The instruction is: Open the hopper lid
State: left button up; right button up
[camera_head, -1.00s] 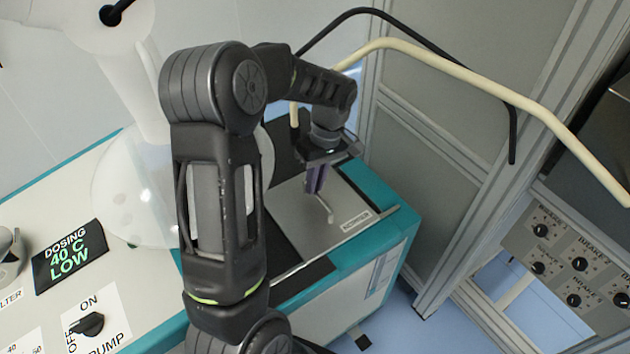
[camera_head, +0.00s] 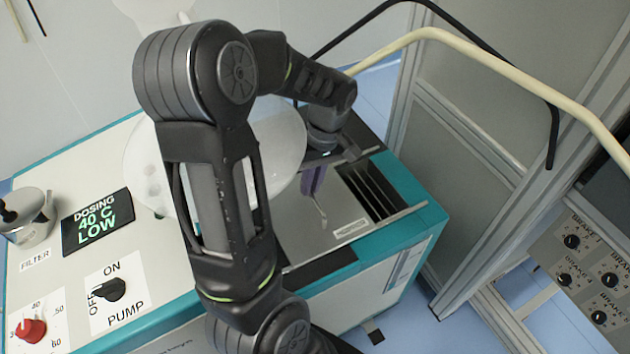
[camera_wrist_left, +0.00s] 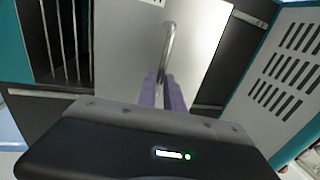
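The hopper lid (camera_head: 300,232) is a flat grey metal plate with a white label, lying on the teal-edged machine (camera_head: 425,215). Its bar handle (camera_head: 321,212) stands up from the plate and also shows in the left wrist view (camera_wrist_left: 169,45). My left gripper (camera_head: 314,184) reaches down over the lid, its purple fingers (camera_wrist_left: 164,93) close together around the handle. The part of the handle between the fingers is hidden. To the right of the lid, the hopper opening (camera_head: 370,188) shows dark with metal bars across it. My right gripper is not in view.
A cream pipe (camera_head: 470,48) and a black hose (camera_head: 553,130) arch right of the machine. A translucent white vessel (camera_head: 285,145) stands behind my arm. A pump knob (camera_head: 110,289) and a dosing display (camera_head: 97,221) are on the left panel.

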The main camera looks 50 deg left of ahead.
pick_arm(q)
jog(key=o, duration=0.4)
jog(key=shift+w, duration=0.1)
